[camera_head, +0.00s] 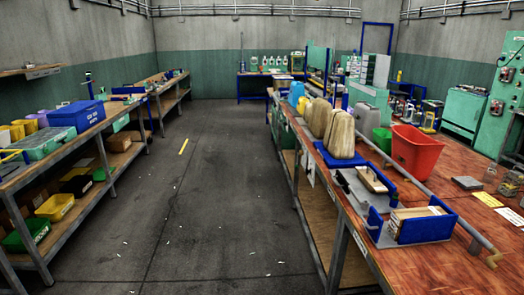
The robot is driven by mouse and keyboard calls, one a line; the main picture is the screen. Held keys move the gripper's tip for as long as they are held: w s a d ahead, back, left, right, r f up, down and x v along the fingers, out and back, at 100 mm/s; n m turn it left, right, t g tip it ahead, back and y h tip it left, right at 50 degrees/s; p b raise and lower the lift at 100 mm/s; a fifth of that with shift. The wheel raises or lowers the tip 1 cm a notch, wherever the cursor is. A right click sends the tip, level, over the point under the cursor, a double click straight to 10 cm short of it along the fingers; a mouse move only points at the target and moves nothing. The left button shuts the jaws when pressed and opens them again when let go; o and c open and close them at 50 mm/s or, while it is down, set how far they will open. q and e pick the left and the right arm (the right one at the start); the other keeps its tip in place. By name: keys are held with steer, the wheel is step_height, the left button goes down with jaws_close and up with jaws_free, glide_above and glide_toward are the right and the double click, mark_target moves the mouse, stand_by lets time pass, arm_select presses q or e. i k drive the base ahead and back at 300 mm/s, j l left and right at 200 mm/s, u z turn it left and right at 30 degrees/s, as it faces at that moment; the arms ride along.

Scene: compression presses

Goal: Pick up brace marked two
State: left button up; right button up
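No brace with a readable mark two can be picked out; any markings are too small to read. On the right bench, a blue holder (424,229) near the front holds flat pale pieces (412,212). Behind it, a second blue and grey fixture (355,190) has a pale wooden block (372,179) on it. I cannot tell whether either holds a brace. Neither of my grippers shows in the head view.
Left shelves hold a blue crate (77,115) and coloured bins. The aisle floor (215,190) between is clear apart from small scraps.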

mark_target(368, 177)
steer(key=i+z, duration=0.1)
steer(key=i, duration=0.45)
steer(key=i+j+z, duration=0.15)
steer(key=i, duration=0.4)
steer(key=i+j+z, duration=0.1)
steer(key=i, duration=0.45)
steer(key=i+j+z, duration=0.1)
steer(key=z, duration=0.3)
steer(key=i+j+z, duration=0.2)
steer(key=z, duration=0.2)
steer(key=i+j+z, duration=0.4)
steer(key=j+z, duration=0.15)
steer(key=z, duration=0.25)
steer(key=i+j+z, duration=0.15)
steer(key=j+z, duration=0.25)
steer(key=l, duration=0.1)
